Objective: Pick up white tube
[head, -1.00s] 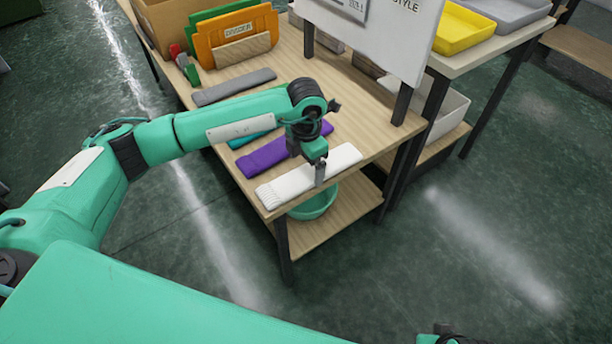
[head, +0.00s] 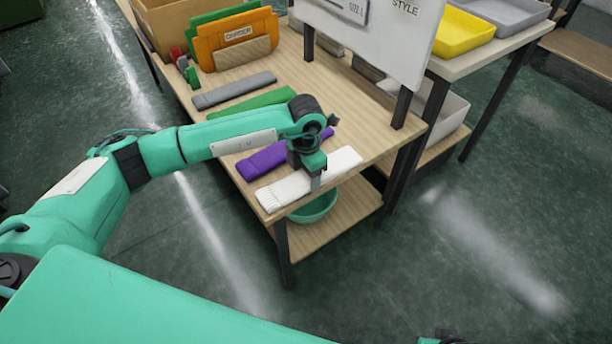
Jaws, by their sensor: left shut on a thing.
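The white tube (head: 288,190) is a flat, knitted-looking strip with a ribbed left end. It lies across the front of the wooden table. My left gripper (head: 316,184) points down at the middle of the white tube and is shut on it; its fingers hide part of the strip. The tube still appears to rest on or very near the tabletop. My right gripper is not clearly in view; only a small dark part shows at the bottom edge.
A purple strip (head: 264,160), a green strip (head: 252,104) and a grey strip (head: 234,90) lie behind. An upright white board (head: 375,35) stands right of the arm. A teal bowl (head: 314,207) sits on the lower shelf. Orange panels (head: 236,40) stand at the back.

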